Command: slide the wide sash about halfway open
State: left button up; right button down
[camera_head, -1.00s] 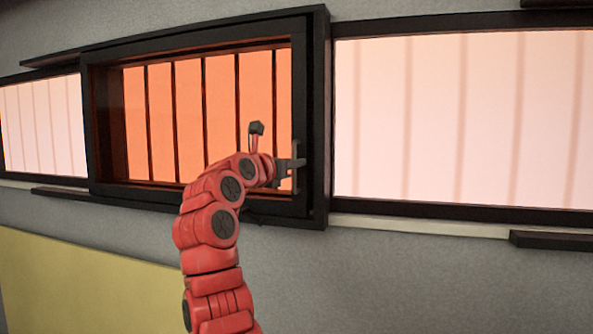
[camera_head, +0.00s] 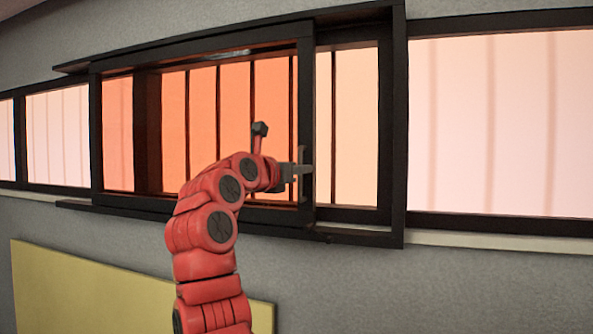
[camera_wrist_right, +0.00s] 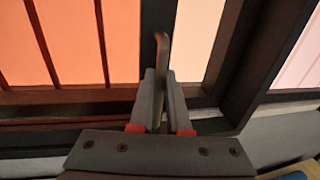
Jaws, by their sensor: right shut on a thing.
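The wide sash (camera_head: 306,75) is a dark frame with an orange pane, set in a dark window frame (camera_head: 398,130). It stands partly open, slid left, with a gap of paler window between its right stile and the right jamb. My right gripper (camera_head: 302,172) is shut on the upright handle (camera_head: 311,190) on the sash's right stile. My left gripper is not in view.
Pale windows flank the frame at right (camera_head: 490,120) and left (camera_head: 58,135). Dark rails (camera_head: 125,212) run along the wall at the frame's lower left. A yellow panel (camera_head: 90,290) is on the grey wall below.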

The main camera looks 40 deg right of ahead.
jog(key=c, duration=1.2)
grip_release()
jog(key=shift+s+d, duration=0.1)
jog(key=shift+s, duration=0.1)
jog(key=shift+o, duration=0.2)
jog(key=shift+w, duration=0.15)
jog(key=b+v, duration=0.2)
jog(key=v, duration=1.5)
jog(key=shift+a, duration=0.35)
jog(key=shift+r, duration=0.1)
